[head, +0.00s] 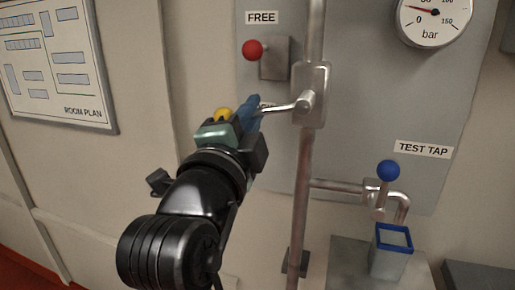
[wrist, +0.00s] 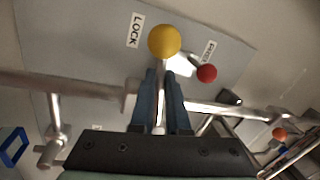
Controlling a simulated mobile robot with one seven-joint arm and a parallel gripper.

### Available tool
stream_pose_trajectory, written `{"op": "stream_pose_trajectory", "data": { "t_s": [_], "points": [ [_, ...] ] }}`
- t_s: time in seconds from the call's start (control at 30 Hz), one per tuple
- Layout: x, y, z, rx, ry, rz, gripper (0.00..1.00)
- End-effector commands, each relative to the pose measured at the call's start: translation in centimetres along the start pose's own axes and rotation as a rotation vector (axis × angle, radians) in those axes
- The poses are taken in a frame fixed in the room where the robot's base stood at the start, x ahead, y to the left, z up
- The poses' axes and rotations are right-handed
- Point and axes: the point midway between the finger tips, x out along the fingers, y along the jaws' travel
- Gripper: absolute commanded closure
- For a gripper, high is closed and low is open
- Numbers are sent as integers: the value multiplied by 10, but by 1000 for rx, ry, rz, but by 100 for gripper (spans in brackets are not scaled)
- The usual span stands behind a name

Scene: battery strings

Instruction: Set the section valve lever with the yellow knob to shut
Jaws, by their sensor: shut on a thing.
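The section valve (head: 311,95) sits on the vertical pipe in the head view. Its metal lever (head: 284,107) sticks out to the left, roughly crosswise to the pipe. The yellow knob (head: 222,114) at the lever's end shows partly behind my gripper (head: 251,112). In the wrist view the yellow knob (wrist: 164,41) is just beyond the fingertips, and the lever (wrist: 160,112) runs between the two blue fingers. My gripper (wrist: 162,82) is shut on the lever below the knob. The fingers hide part of the lever.
A red knob (head: 252,50) on a small box is above, under a FREE label (head: 262,17); a LOCK label (wrist: 136,30) shows in the wrist view. The blue test tap knob (head: 388,170), a blue-rimmed cup (head: 390,257) and a gauge (head: 434,17) are to the right.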

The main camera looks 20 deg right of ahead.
Motion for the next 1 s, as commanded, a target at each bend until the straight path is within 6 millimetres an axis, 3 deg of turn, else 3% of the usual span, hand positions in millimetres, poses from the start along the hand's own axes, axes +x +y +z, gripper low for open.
{"op": "stream_pose_trajectory", "data": {
  "t_s": [0.4, 1.0],
  "points": [
    [3, -16, -1, 210, 40, -3, 100],
    [4, -21, -3, 246, 49, -7, 100]
  ]
}}
